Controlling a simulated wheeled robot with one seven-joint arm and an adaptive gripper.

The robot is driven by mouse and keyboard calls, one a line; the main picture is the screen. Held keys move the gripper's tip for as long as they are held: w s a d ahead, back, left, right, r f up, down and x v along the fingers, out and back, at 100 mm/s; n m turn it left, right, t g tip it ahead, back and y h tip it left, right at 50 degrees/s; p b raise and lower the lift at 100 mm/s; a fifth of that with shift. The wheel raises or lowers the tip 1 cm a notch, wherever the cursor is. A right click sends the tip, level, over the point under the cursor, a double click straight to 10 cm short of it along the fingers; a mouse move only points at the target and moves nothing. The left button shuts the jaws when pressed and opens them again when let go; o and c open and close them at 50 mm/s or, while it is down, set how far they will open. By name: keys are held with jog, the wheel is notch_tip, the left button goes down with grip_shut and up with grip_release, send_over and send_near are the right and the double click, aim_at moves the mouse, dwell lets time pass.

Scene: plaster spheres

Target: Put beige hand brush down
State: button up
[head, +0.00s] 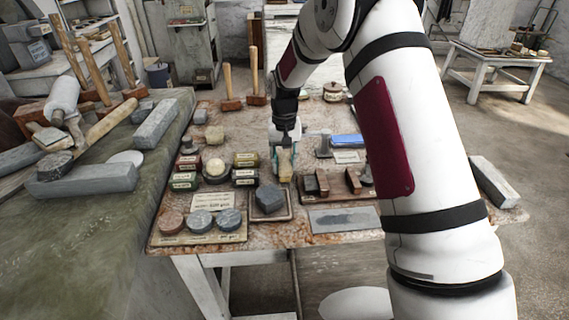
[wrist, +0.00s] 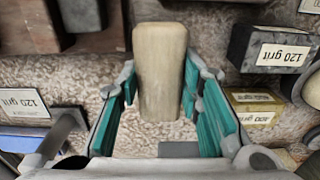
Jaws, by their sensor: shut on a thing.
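The beige hand brush (head: 286,164) is a pale block with a rounded end. In the wrist view the brush (wrist: 160,65) stands out between the two teal-padded fingers of my gripper (wrist: 160,92), which is shut on it. In the head view my gripper (head: 284,150) points down over the middle of the cluttered worktable (head: 270,236). Whether the brush touches the tabletop is hard to tell. The brush's lower side is hidden.
A dark stone on a small tray (head: 269,201) lies just in front. Labelled grit blocks (head: 245,168) stand to the left. Small dark brown blocks (head: 317,184) and a blue block (head: 347,140) lie to the right. Two upright mallets (head: 254,85) stand at the back.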

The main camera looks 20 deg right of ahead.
jog(key=shift+f, duration=0.4)
jog(key=shift+f, duration=0.2)
jog(key=o, duration=1)
jog(key=shift+o, duration=0.2)
